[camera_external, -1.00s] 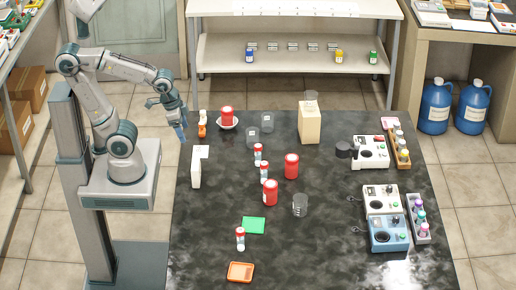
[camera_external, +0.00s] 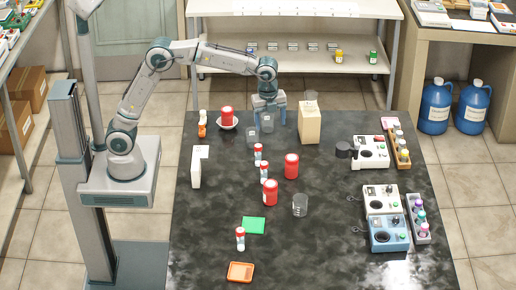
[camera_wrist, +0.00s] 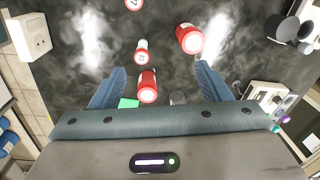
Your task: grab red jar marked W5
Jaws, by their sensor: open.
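Three red jars show in the external view: one in a white bowl (camera_external: 227,117), one right of centre (camera_external: 291,166), and one nearer the front (camera_external: 270,193). No W5 marking is legible, so I cannot tell which jar is W5. In the wrist view, between and beyond the open fingers (camera_wrist: 160,68), one red jar (camera_wrist: 148,86) lies near the left finger and another red jar (camera_wrist: 189,40) farther up. Neither is between the fingertips in a grip.
Small red-and-white bottles (camera_external: 258,154) stand beside the jars. A beige block (camera_external: 309,122) stands right of my gripper. An empty beaker (camera_external: 300,205), a green pad (camera_external: 254,225) and an orange tray (camera_external: 240,271) lie forward. Instruments (camera_external: 388,233) line the right side.

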